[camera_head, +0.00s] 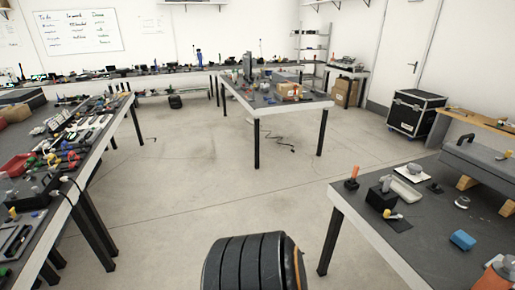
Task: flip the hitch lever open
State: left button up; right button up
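I cannot make out a hitch lever for certain in the head view. On the dark table at the right (425,240), a small upright orange handle (352,173) stands on a dark base near the left corner. A large grey part (482,158) rests on wooden blocks (467,182) at the table's right side. Neither of my grippers is in view.
A black ribbed round object with an orange edge (245,264) is at the bottom middle. A cluttered bench (60,222) runs along the left. A centre table (280,107) holds boxes. A black case (418,112) stands by the door. The floor between is mostly clear.

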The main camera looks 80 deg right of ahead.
aim_at(386, 214)
jog(key=z, duration=4)
